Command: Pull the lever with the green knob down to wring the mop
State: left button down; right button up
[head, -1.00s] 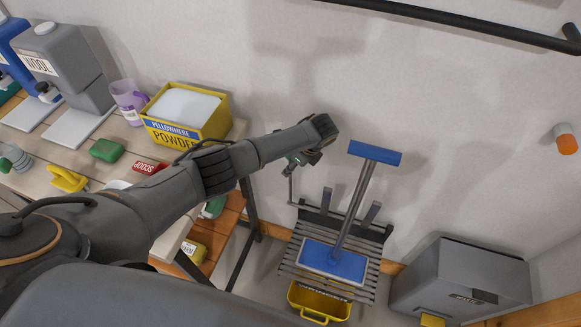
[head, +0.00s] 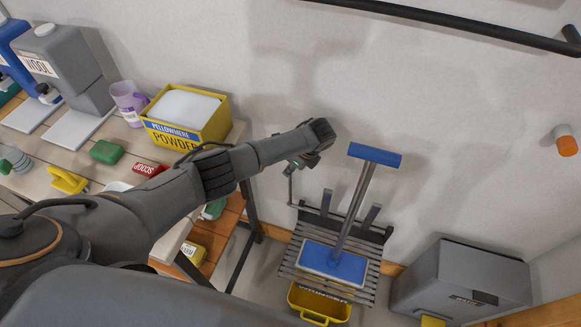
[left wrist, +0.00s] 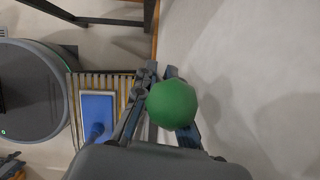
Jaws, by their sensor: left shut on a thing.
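My left gripper (head: 298,163) reaches in from the left, above the left side of the mop wringer. In the left wrist view the green knob (left wrist: 172,104) sits between the fingers of my left gripper (left wrist: 160,108), which is shut on it. The lever (head: 291,188) runs down from the gripper toward the wringer's left side. The slatted grey wringer (head: 368,262) stands over a yellow bucket (head: 318,302). The mop (head: 333,262), with a blue head and blue top bar, stands upright on the slats; its blue head also shows in the left wrist view (left wrist: 97,112). My right gripper is out of view.
A table (head: 115,140) at the left holds a yellow powder box (head: 187,138), a purple jug, a red scoop and grey and blue dispensers. A grey bin (head: 458,283) stands right of the wringer. A black rail (head: 440,20) runs along the wall above.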

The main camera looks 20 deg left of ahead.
pick_arm(q)
jog(key=s+f+n+t+p, duration=0.1)
jog(key=s+f+t+p, duration=0.3)
jog(key=s, duration=0.9)
jog(key=shift+s+d+f+t+y+p, duration=0.3)
jog(key=shift+t+p, duration=1)
jog(key=shift+p, duration=1.1)
jog(key=shift+w+r, duration=0.1)
jog(key=shift+r, duration=0.05)
jog(key=c, duration=1.4)
grip_release()
jog(key=shift+d+r, duration=0.1)
